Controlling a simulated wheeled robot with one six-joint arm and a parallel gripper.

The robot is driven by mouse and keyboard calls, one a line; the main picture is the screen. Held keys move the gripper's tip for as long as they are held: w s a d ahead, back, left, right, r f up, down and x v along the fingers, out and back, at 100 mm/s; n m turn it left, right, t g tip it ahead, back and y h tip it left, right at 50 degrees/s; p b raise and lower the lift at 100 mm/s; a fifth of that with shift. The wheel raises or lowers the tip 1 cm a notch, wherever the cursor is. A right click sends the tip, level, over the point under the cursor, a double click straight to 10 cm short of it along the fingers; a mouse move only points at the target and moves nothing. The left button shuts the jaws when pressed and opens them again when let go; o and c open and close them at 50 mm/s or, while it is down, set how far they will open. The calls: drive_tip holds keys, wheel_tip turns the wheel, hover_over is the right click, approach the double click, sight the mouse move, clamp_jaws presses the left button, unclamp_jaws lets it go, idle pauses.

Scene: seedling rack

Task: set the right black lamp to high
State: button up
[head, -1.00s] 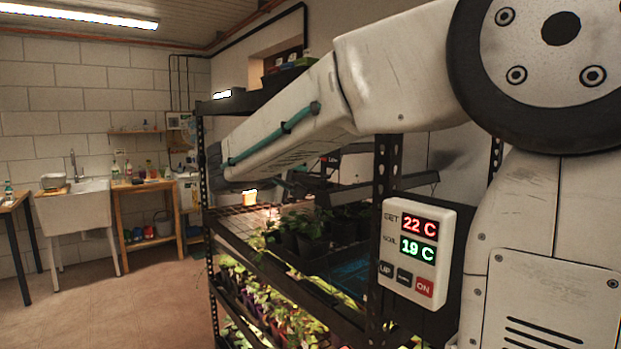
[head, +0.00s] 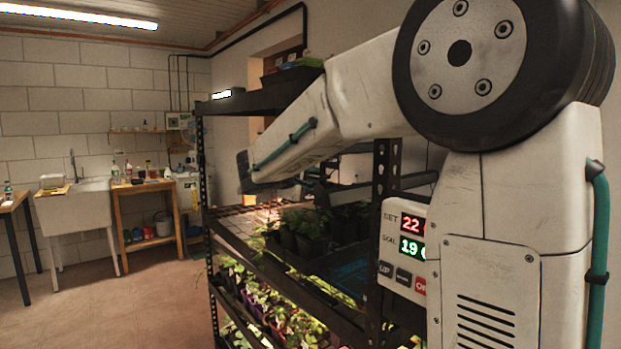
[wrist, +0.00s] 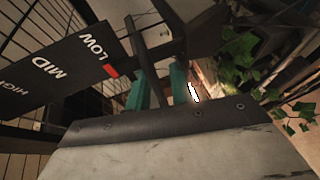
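In the wrist view a black lamp panel (wrist: 70,62) crosses the upper left, marked LOW, MID and HIGH in white. A red mark (wrist: 111,70) sits beside LOW. My gripper (wrist: 159,88) shows two teal fingers standing apart. A dark bar (wrist: 142,48) reaches down towards the gap between them; whether it touches either finger cannot be told. In the head view a black lamp (head: 405,182) hangs over the rack's middle shelf, partly behind the post and my arm. My gripper is hidden behind my forearm there.
The black rack (head: 285,268) holds dark pots and seedlings (head: 302,222). A controller (head: 397,275) on its post is partly covered by my arm. Leaves (wrist: 237,55) hang right of my gripper in the wrist view. Open floor (head: 120,305) lies left.

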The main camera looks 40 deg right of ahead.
drive_tip(key=shift+f, duration=0.1)
clamp_jaws()
wheel_tip(320, 180, up, 10)
drive_tip(key=shift+r, duration=0.25)
drive_tip(key=shift+o, duration=1.9)
unclamp_jaws()
drive_tip(key=v, duration=0.8)
